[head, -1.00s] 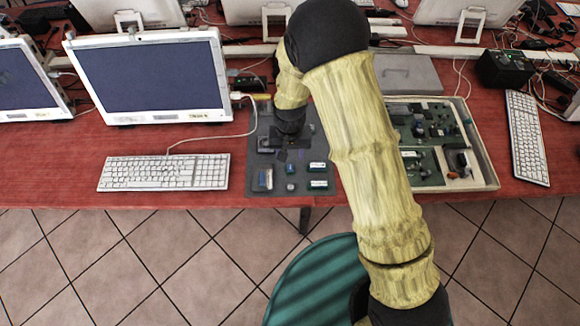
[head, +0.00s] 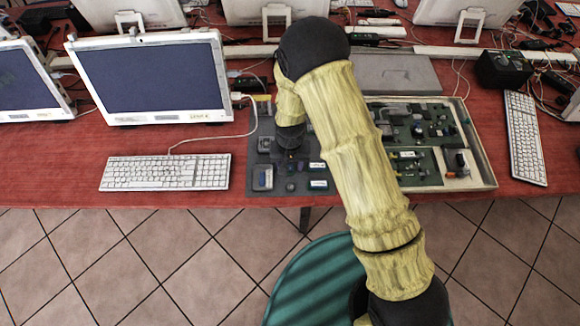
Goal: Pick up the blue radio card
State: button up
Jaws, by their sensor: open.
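A dark grey mat (head: 254,160) lies on the red table, under my arm. A small upright-looking bluish piece (head: 263,178) lies near the mat's front left corner; it may be the blue radio card, but it is too small to be sure. My gripper (head: 291,157) points down over the middle of the mat, behind and to the right of that piece, and is apart from it. It is open; its fingers are small and dark against the mat, and I see nothing between them.
On the mat are a grey square part (head: 264,144), a small dark round part (head: 290,187) and a green-and-white card (head: 318,184). A beige tray (head: 484,160) of circuit boards stands right. A white keyboard (head: 165,173) and monitor (head: 150,78) stand left.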

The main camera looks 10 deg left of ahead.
dwell(0.4)
grip_shut()
jog(key=shift+r, duration=0.1)
notch_tip(320, 180, up, 10)
jog(key=b, duration=0.1)
dwell(0.6)
dwell(0.4)
